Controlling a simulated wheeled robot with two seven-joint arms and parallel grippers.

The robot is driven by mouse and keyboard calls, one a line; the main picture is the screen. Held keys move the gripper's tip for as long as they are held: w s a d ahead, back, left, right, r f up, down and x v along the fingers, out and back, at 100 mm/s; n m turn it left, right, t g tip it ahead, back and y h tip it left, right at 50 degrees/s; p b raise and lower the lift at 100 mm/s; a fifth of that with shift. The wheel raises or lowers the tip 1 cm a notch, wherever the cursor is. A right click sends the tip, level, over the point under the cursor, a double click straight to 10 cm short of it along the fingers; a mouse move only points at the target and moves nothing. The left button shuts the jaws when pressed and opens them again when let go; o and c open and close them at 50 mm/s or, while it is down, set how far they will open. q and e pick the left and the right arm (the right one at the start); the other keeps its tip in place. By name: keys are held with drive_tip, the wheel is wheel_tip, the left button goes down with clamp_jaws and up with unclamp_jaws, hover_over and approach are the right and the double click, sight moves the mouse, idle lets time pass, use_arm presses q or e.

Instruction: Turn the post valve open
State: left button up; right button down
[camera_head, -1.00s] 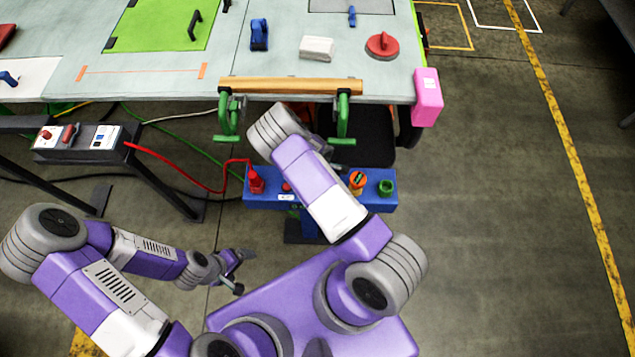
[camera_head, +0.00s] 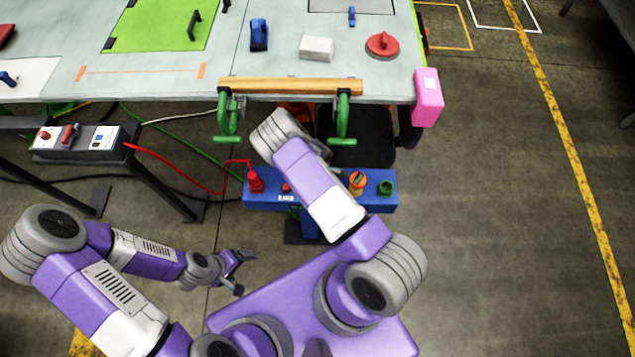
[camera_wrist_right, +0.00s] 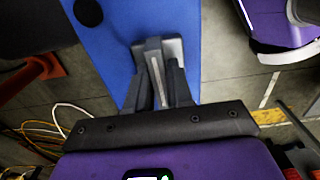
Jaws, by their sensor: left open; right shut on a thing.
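The blue post (camera_head: 255,202) stands in front of the bench, with a red plug, a red button, an orange-and-green knob and a green socket on its top box. In the right wrist view its blue face (camera_wrist_right: 112,35) fills the upper middle. There my right gripper (camera_wrist_right: 157,75) is shut on a narrow light-grey piece against that face, apparently the post valve's handle; the fingers hide most of it. My right arm covers the middle of the box in the head view, and its gripper is hidden there. My left gripper (camera_head: 240,272) is open and empty, low and left of the post.
The bench (camera_head: 170,90) with a wooden bar (camera_head: 290,86) and green clamps (camera_head: 228,120) is behind the post. A red cable (camera_head: 190,182) runs from the plug to a black panel (camera_head: 75,142) at left. The floor at right is clear.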

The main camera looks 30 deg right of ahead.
drive_tip(key=n+p, duration=0.1)
drive_tip(key=n, duration=0.6)
drive_tip(key=shift+n+p, duration=0.3)
drive_tip(key=shift+p, duration=0.05)
drive_tip(key=n, duration=1)
drive_tip(key=shift+n, duration=0.3)
idle(0.3)
drive_tip(key=c, duration=1.1)
unclamp_jaws()
